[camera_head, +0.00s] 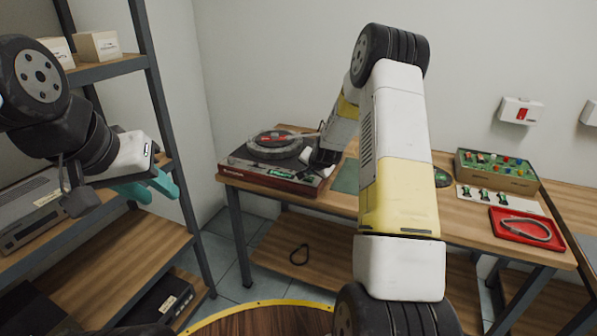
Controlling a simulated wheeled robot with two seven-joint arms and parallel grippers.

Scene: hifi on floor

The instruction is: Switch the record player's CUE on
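The record player (262,180) sits on the left end of the wooden table, with a dark round platter (273,146) and a reddish-brown front. Small green and red parts show on its top near the front right. I cannot make out which control is CUE or how it is set. My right arm reaches over the table, and its wrist end is at the player's right side.
The wooden table (459,217) also bears a green control box (497,171) with coloured knobs, a white strip with green parts (500,199), and a red tray (527,230) holding a grey loop. A metal-framed shelf (167,160) with boxes stands at left. Floor shows between shelf and table.

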